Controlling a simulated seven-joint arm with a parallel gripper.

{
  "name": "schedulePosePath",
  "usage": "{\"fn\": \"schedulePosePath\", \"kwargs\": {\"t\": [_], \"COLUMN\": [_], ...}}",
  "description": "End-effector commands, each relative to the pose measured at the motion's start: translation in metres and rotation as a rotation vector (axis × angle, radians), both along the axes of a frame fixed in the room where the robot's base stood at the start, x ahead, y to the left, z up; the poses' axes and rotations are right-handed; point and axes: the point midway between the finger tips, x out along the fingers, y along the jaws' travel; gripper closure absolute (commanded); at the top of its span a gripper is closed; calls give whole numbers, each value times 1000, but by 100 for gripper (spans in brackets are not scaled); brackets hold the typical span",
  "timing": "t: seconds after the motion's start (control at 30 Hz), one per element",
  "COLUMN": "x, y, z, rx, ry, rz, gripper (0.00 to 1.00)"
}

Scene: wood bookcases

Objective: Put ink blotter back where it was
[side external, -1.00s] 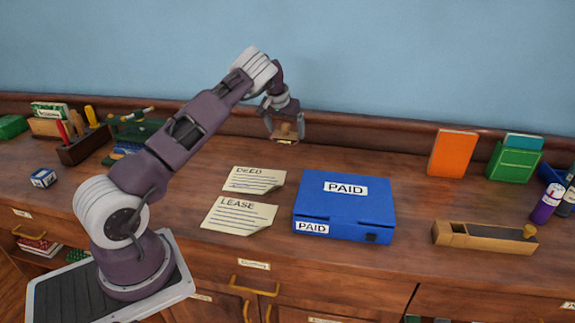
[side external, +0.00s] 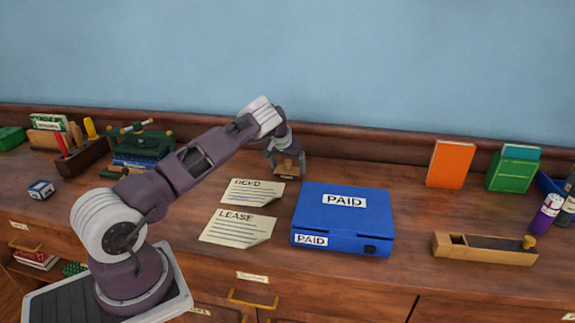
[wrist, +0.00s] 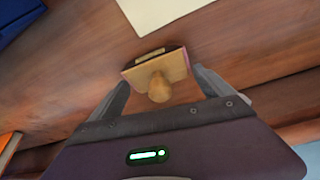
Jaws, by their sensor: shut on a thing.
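The ink blotter (side external: 287,168) is a small wooden block with a round knob and a label on its side. It also shows in the wrist view (wrist: 158,74), knob towards the camera. My gripper (side external: 287,166) is shut on it, with a finger on either side; the gripper also shows in the wrist view (wrist: 163,88). The blotter is low at the back of the desk, behind the DEED paper (side external: 254,193) and the blue PAID box (side external: 344,215). I cannot tell whether its underside touches the desk.
The LEASE paper (side external: 238,228) lies in front of the DEED paper. A wooden pen box (side external: 485,248), an orange book (side external: 450,164), a green holder (side external: 512,171) and a purple bottle (side external: 546,214) stand at right. A tool rack (side external: 80,156) is at left. Desk between blotter and orange book is clear.

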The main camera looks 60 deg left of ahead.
Motion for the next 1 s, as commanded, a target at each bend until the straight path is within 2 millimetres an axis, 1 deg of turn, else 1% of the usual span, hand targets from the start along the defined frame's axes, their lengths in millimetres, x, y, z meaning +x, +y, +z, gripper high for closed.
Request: {"fn": "schedulePosePath", "kwargs": {"t": [0.03, 0.07, 0.27, 0.37, 0.47, 0.7, 0.8, 0.97, 1.0], "x": [0, 0, 0, 0, -5, -24, -31, -37, -37], "y": [0, 0, 0, 0, -3, -18, -23, -28, -34], "z": [0, 0, 0, 5, 21, 79, 98, 115, 122], "rx": [0, 0, 0, 0, 0, 0, -1, -3, -14], "ry": [0, 0, 0, 0, -4, -4, -3, -2, -10], "rz": [0, 0, 0, 0, 5, 1, 1, -1, 0], "gripper": [3, 0, 0, 0, 0, 0, 0, 0, 0]}}
